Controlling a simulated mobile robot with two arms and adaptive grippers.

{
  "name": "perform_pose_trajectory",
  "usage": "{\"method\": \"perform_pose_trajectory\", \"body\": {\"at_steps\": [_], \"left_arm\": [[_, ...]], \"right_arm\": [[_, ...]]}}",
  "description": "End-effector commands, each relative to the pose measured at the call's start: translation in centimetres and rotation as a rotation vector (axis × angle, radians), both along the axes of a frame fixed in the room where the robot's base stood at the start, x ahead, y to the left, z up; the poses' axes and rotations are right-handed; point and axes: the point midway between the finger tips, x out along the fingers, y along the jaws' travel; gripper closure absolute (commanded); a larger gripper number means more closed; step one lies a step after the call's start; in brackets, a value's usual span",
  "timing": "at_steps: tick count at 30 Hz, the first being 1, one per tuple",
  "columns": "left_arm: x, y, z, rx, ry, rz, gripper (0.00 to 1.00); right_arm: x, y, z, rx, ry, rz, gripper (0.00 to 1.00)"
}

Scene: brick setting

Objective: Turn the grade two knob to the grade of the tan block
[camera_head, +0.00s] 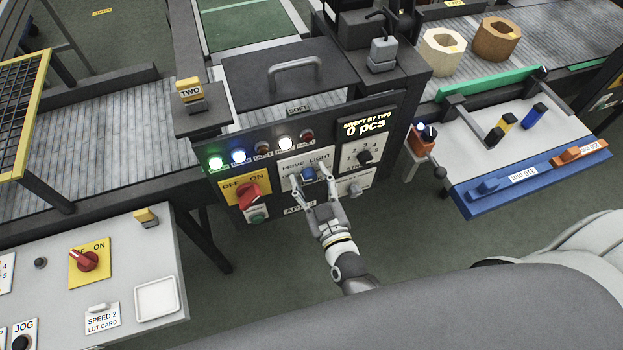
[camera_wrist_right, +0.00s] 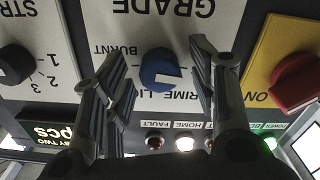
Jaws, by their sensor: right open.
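The blue grade knob (camera_head: 308,173) sits on a white plate on the dark machine front, under the words PRIME LIGHT. In the right wrist view the knob (camera_wrist_right: 160,72) is seen upside down, with GRADE and BURNT lettering around it. A white mark shows on its face; I cannot tell surely which grade it points at. My right gripper (camera_head: 312,180) is open, its fingers on either side of the knob with gaps visible in the wrist view. A tan-brown octagonal block (camera_head: 488,48) with a hole lies on the right conveyor. My left gripper is not in view.
A paler cream block (camera_head: 430,57) lies beside the tan one. Near the knob are a red OFF/ON switch (camera_head: 247,192), a black numbered STRAND knob (camera_head: 364,157) and indicator lamps (camera_head: 261,151). A display (camera_head: 364,126) reads 0 pcs. A control desk (camera_head: 140,270) stands at left.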

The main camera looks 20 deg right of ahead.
Motion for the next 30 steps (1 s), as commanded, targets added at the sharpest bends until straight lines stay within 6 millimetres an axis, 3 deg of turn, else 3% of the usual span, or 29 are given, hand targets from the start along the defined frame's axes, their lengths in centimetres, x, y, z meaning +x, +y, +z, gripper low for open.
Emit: {"method": "perform_pose_trajectory", "body": {"at_steps": [2,12,23,30], "left_arm": [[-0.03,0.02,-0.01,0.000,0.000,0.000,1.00],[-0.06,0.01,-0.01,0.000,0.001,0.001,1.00],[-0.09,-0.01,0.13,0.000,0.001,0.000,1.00],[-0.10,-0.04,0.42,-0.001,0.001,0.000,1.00]], "right_arm": [[-0.02,0.01,-0.01,0.000,0.000,0.000,0.49],[-0.04,0.01,0.00,0.000,0.000,0.000,0.93],[-0.04,0.02,0.04,0.058,0.002,0.001,0.93],[-0.04,0.05,0.06,0.218,0.008,0.001,0.93]]}}
